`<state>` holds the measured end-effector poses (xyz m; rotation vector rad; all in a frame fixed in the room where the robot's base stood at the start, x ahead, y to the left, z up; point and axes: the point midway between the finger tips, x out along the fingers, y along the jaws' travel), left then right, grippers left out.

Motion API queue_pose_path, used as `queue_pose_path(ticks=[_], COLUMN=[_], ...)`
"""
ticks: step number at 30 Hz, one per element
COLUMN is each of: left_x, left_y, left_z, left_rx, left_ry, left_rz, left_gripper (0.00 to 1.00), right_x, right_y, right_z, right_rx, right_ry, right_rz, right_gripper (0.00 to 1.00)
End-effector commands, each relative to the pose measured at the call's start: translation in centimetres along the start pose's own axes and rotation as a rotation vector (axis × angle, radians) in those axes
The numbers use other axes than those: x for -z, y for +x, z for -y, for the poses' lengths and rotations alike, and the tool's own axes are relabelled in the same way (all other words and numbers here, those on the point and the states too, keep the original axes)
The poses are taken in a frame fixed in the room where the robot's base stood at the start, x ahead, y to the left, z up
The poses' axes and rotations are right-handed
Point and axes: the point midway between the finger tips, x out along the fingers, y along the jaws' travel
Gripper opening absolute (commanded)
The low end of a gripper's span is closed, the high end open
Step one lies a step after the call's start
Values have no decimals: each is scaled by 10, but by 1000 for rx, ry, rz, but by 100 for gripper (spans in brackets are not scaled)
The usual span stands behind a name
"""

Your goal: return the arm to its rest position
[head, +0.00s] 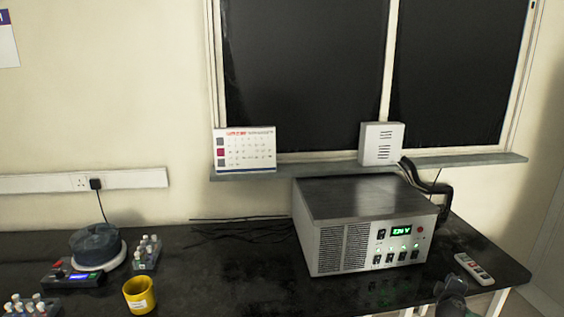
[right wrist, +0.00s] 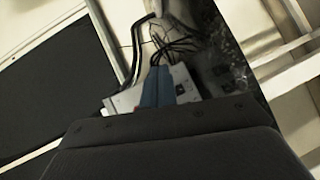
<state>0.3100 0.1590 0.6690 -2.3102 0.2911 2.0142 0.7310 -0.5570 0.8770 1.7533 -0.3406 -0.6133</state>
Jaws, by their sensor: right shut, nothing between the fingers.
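My right gripper (right wrist: 158,72) shows in the right wrist view with its blue-grey fingers together and nothing between them. The grey metal power unit (right wrist: 190,82) and dark cables appear behind the fingers in that view. In the head view, a dark part of my right arm shows at the lower right edge, in front of the power unit (head: 345,200); the fingers cannot be made out there. My left arm and gripper are not in view.
The black bench (head: 240,285) holds a yellow cup (head: 140,293), a round stirrer (head: 95,247), vial racks (head: 147,252) and a white remote-like strip (head: 473,268). A calendar (head: 245,150) and white box (head: 381,143) stand on the windowsill.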

Motion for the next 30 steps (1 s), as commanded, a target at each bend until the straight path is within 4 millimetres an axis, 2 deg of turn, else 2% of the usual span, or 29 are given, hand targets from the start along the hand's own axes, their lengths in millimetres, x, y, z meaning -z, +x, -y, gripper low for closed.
queue_pose_path(ticks=[1,5,9,15,21,30], left_x=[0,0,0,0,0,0], left_y=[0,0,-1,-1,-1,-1], left_z=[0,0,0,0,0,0], left_rx=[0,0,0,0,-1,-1], left_ry=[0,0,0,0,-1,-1], left_rz=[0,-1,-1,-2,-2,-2], left_gripper=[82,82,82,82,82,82], right_x=[6,16,26,41,56,72], right_y=[-19,-65,-121,-204,-284,-388], right_z=[17,61,110,170,217,267], right_rx=[52,195,361,587,785,1009], right_ry=[46,133,211,302,395,553], right_rz=[35,123,194,260,296,330], right_gripper=[0,0,0,0,0,0])
